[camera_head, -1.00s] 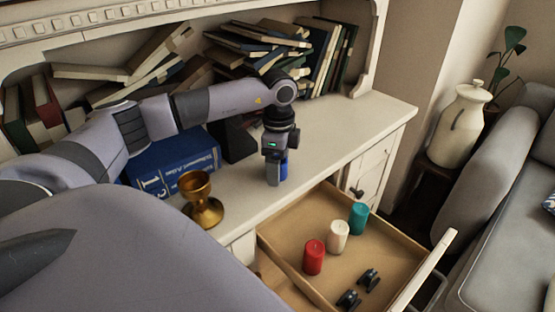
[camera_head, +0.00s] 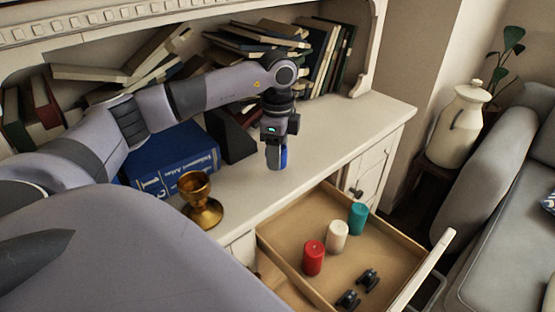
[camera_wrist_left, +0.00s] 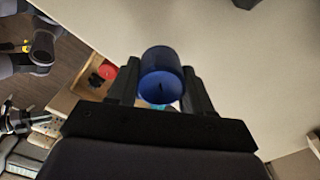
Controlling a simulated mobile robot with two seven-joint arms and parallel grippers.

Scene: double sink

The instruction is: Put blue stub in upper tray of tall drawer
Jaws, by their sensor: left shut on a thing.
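My left gripper (camera_head: 276,165) is shut on the blue stub (camera_head: 284,158), a short blue cylinder, and holds it above the cabinet top. The stub is partly hidden by the fingers in the head view. In the left wrist view the stub (camera_wrist_left: 161,75) sits between the two fingers. An open wooden drawer (camera_head: 300,215) sticks out below and to the right of the gripper. It holds a red candle (camera_head: 313,258), a white candle (camera_head: 337,236) and a teal candle (camera_head: 357,219).
A brass goblet (camera_head: 201,205) and a thick blue book (camera_head: 180,160) stand on the cabinet top (camera_head: 335,125). Books (camera_head: 258,40) are piled at the back. The cabinet top right of the gripper is clear.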

